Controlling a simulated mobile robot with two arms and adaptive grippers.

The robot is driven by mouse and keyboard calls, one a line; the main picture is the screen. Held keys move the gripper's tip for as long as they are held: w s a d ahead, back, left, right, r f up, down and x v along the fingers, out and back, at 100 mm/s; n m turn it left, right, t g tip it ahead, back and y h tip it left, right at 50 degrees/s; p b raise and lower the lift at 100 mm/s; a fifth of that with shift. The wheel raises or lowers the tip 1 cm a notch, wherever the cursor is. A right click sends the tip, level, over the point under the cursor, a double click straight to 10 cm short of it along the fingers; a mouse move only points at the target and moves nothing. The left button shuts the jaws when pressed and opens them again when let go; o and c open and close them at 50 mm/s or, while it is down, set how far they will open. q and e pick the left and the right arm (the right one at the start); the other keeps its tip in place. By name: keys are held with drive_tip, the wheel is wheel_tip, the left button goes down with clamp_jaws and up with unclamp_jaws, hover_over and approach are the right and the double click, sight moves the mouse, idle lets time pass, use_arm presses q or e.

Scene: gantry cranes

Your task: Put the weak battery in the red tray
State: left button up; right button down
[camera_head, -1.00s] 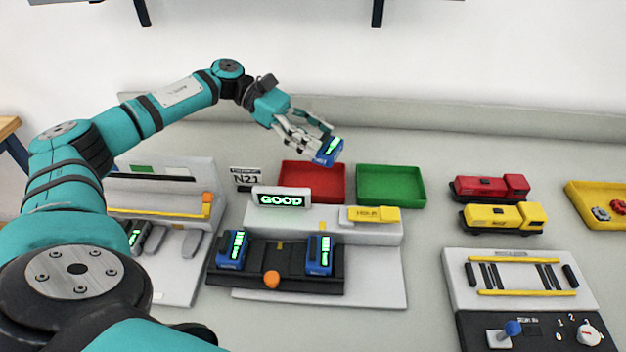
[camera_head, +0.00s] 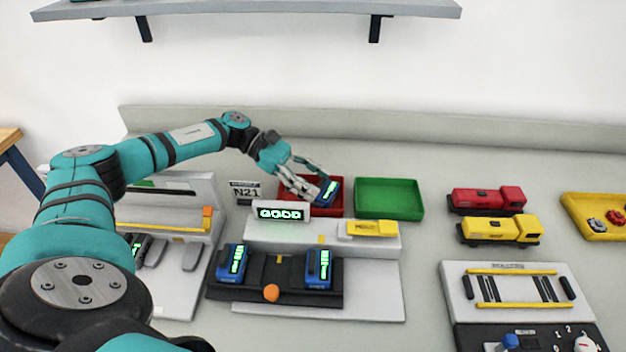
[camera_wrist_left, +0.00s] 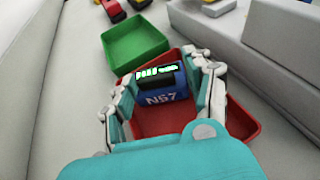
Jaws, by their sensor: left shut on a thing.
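My left gripper (camera_head: 317,193) is shut on a blue battery (camera_head: 328,189) with a green display. In the left wrist view the battery (camera_wrist_left: 160,86) shows the marking N57 and sits between both fingers of the gripper (camera_wrist_left: 162,92). The gripper holds it over the red tray (camera_head: 339,208), near that tray's right side in the head view. The red tray (camera_wrist_left: 243,123) also lies below it in the left wrist view. I cannot tell whether the battery touches the tray floor. My right gripper is not in view.
The empty green tray (camera_head: 389,199) is just right of the red one. In front stands a tester with a GOOD sign (camera_head: 281,213) and two blue batteries (camera_head: 233,262) (camera_head: 319,266). Red (camera_head: 487,200) and yellow (camera_head: 498,231) toy locomotives stand to the right.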

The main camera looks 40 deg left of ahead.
use_arm(q)
drive_tip(key=o, duration=1.3)
drive_tip(key=shift+f, duration=0.1)
drive_tip(key=shift+r, duration=0.2)
drive_tip(key=shift+a, duration=0.3)
drive_tip(key=b+v, duration=0.2)
drive_tip(key=v, duration=0.9)
drive_tip(key=shift+r+b, duration=0.25)
drive_tip(key=shift+b, duration=0.05)
drive_tip(key=shift+a, duration=0.15)
